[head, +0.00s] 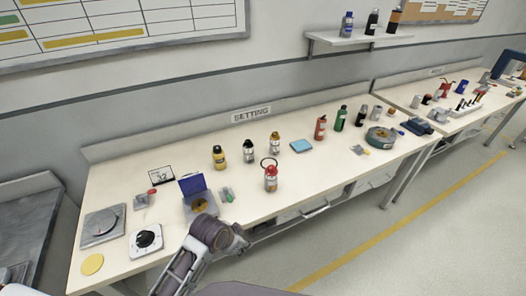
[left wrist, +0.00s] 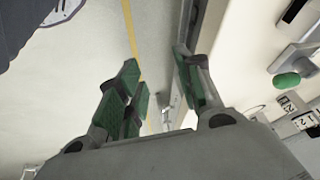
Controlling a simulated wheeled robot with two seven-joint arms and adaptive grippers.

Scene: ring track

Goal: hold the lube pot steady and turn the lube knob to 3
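A white square plate with a black round knob (head: 146,240) sits at the left front of the bench. Its markings are too small to read, so its setting cannot be told. A small amber pot with a red top (head: 271,178) stands upright near the bench's front edge; I cannot tell for sure that it is the lube pot. My left gripper (left wrist: 158,82) shows in the left wrist view with its green-padded fingers apart and nothing between them. An arm link of mine reaches up at the bottom of the head view, with no fingers visible. My right gripper is not in view.
A blue-lidded box (head: 194,186), a grey plate with a disc (head: 103,224) and a yellow disc (head: 92,264) are on the left of the bench. Several bottles stand along the back. A green-ended part (left wrist: 292,80) shows beside the left gripper.

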